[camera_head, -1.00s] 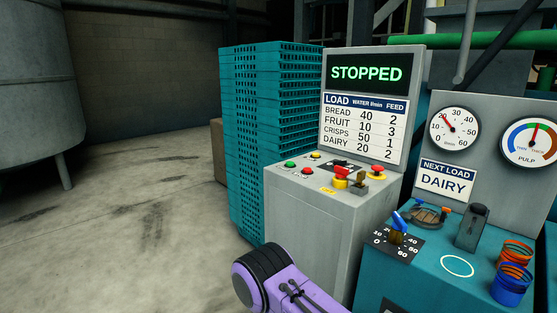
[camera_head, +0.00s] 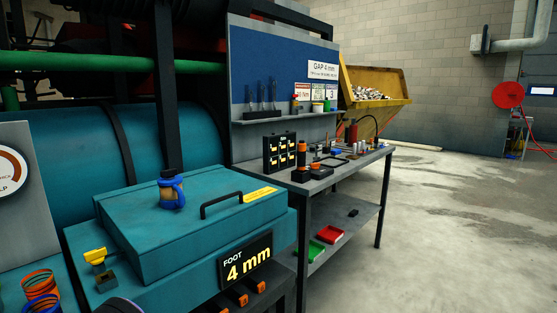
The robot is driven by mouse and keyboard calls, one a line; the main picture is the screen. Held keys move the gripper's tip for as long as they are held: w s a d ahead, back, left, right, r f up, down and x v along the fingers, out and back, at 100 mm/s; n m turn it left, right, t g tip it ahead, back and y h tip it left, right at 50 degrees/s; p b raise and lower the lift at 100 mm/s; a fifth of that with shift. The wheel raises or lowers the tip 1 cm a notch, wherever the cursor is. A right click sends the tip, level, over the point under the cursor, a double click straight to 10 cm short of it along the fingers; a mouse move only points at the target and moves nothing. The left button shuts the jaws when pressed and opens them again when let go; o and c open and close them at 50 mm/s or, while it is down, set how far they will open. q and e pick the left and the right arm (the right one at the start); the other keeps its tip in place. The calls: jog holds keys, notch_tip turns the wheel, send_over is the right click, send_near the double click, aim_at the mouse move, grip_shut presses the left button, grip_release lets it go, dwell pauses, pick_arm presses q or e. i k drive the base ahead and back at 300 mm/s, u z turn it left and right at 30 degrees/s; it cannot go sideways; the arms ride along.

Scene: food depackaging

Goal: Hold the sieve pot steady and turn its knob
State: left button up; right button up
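A small jar-like pot (camera_head: 172,190) with a dark top, a brownish body and a blue band stands upright on the teal lid. It may be the sieve pot, but I cannot tell for sure, and no knob can be made out on it. Neither of my grippers is in view. Only a sliver of what looks like my own arm shows at the bottom edge, left of centre. Nothing is seen touching the pot.
The teal lid (camera_head: 130,225) has a black handle (camera_head: 236,203) and a "4 mm" sign (camera_head: 247,261) below. A yellow latch (camera_head: 95,256) and coloured coils (camera_head: 40,290) are at left. A grey workbench (camera_head: 345,168) with small tools stands right; a yellow skip (camera_head: 372,90) is behind. Right floor is clear.

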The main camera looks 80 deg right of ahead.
aim_at(168, 175)
jog(key=z, duration=1.7)
jog(key=i, duration=0.05)
jog(key=u, duration=0.05)
